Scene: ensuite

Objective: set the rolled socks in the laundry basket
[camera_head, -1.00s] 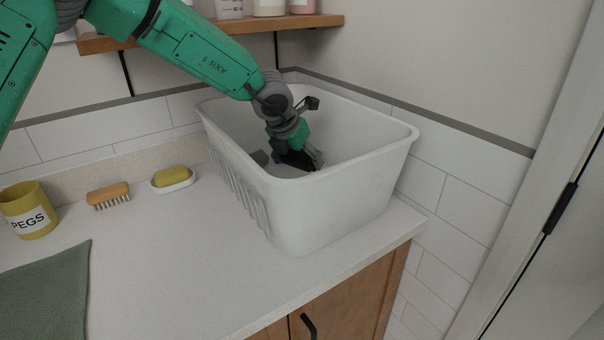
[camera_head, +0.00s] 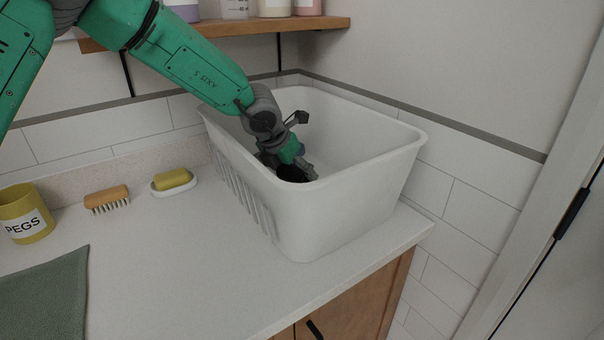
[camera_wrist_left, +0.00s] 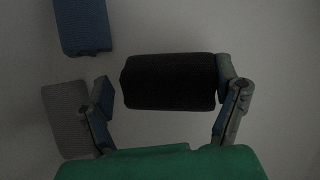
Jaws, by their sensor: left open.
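The white laundry basket (camera_head: 340,215) stands on the counter. My left gripper (camera_head: 300,166) is inside it, low behind the near wall, with its fingers open. A dark rolled sock bundle (camera_head: 290,173) lies under the gripper, partly hidden by the basket wall. In the left wrist view the black roll (camera_wrist_left: 170,81) is between the spread fingers (camera_wrist_left: 166,92). A gap shows at the left finger; the roll's right end is close to the right finger, and I cannot tell if they touch. A blue roll (camera_wrist_left: 83,25) and a grey roll (camera_wrist_left: 66,118) lie at the left.
A yellow peg pot (camera_head: 25,213), a wooden brush (camera_head: 106,197) and a soap dish with yellow soap (camera_head: 173,181) stand left of the basket. A green cloth (camera_head: 45,298) lies in front. A wooden shelf (camera_head: 230,32) with bottles hangs above. The counter's front middle is clear.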

